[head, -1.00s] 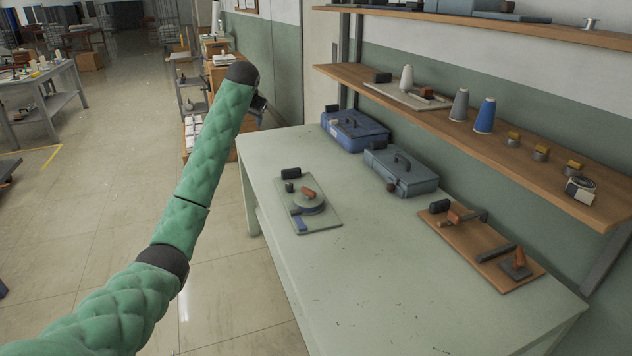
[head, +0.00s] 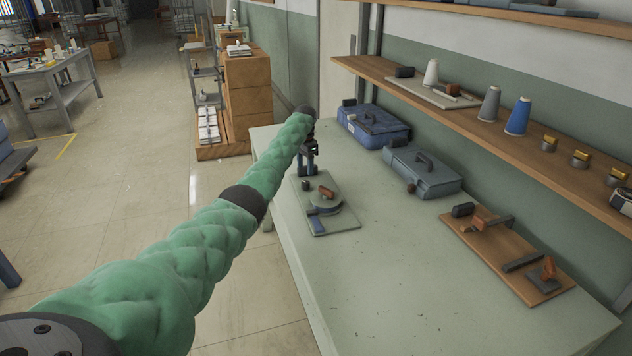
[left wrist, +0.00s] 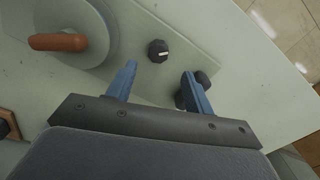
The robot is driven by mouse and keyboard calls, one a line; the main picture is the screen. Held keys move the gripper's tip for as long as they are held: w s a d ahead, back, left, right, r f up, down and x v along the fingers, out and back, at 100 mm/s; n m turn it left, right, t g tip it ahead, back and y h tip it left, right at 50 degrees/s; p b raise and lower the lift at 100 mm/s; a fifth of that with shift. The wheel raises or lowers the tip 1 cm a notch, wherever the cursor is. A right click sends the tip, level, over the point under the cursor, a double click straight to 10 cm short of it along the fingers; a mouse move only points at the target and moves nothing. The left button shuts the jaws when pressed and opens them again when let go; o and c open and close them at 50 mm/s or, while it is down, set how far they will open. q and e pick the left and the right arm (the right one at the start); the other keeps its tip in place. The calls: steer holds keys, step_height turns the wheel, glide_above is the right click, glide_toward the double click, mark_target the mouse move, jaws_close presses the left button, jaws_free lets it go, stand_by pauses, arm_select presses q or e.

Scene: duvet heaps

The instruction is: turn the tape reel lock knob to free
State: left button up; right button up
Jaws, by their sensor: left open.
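The tape reel (head: 322,204) is a grey disc with an orange handle (head: 327,191), on a pale green board (head: 346,222) on the bench. The small dark knob (head: 305,185) stands beside the reel; in the left wrist view the knob (left wrist: 158,50) is black and round with a white mark on top. My left gripper (head: 308,172) is above the board's far end. In the left wrist view its blue fingers (left wrist: 160,70) are open and empty, with the knob just beyond the gap between their tips. A dark part (left wrist: 204,79) is partly hidden behind the right finger. My right gripper is out of view.
A blue case (head: 372,127) and a grey-blue case (head: 424,172) stand at the back of the bench (head: 400,280). A brown board (head: 510,250) with clamps lies at right. A shelf (head: 460,105) overhangs the back. The bench's front middle is clear.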

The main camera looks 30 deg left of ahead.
mark_target(306, 182)
arm_select(q)
steer(key=shift+s+d+r+m, duration=0.15)
steer(key=shift+r+m, duration=0.15)
steer(key=shift+m, duration=0.6)
step_height(306, 182, down, 7)
steer(key=shift+p, duration=0.5)
steer(key=shift+f, duration=0.45)
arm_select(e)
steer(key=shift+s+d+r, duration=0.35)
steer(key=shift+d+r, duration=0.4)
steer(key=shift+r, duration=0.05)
arm_select(q)
steer(key=c, duration=1)
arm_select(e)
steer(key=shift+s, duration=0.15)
